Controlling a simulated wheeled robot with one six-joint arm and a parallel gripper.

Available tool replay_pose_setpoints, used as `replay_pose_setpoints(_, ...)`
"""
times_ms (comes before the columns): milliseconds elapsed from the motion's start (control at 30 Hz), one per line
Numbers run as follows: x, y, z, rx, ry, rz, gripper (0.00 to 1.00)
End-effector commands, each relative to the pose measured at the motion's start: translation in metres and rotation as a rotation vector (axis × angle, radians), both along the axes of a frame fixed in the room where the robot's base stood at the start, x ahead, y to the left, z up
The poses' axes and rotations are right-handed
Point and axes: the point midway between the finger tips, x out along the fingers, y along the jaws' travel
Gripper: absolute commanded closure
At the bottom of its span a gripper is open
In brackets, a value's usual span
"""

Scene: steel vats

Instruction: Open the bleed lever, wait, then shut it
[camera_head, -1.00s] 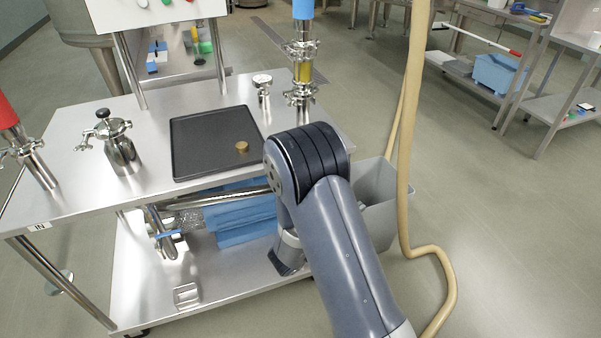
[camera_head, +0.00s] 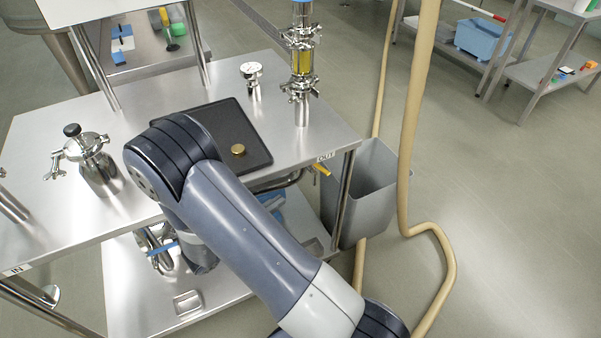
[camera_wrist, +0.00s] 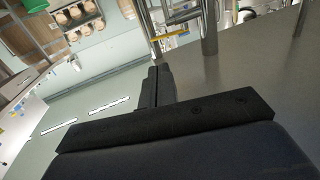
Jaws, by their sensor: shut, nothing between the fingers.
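A yellow lever (camera_head: 321,168) sits under the bench's right edge, beside the OUT label (camera_head: 326,156). A blue-handled lever (camera_head: 162,248) is on the pipework below the bench at left. No label marks either one as the bleed lever. A yellow bar (camera_wrist: 172,37) shows near steel pipes in the wrist view; I cannot tell for sure that it is the OUT lever. My gripper (camera_wrist: 156,82) is shut and empty in the wrist view, apart from the yellow bar and the pipes. In the head view my arm hides it.
The steel bench (camera_head: 280,100) carries a black tray (camera_head: 254,140) with a brass disc (camera_head: 238,149), a lidded steel vessel (camera_head: 97,165), a gauge (camera_head: 251,72) and a yellow sight glass (camera_head: 302,63). A grey bin (camera_head: 372,200) and tan hose (camera_head: 408,150) stand at right.

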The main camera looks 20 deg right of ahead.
Motion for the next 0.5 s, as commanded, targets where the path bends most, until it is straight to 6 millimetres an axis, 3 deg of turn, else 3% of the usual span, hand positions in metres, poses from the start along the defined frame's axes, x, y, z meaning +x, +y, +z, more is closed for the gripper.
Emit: replay_pose_setpoints(500,0.026,-0.087,0.000,0.000,-0.001,-0.006,1.00)
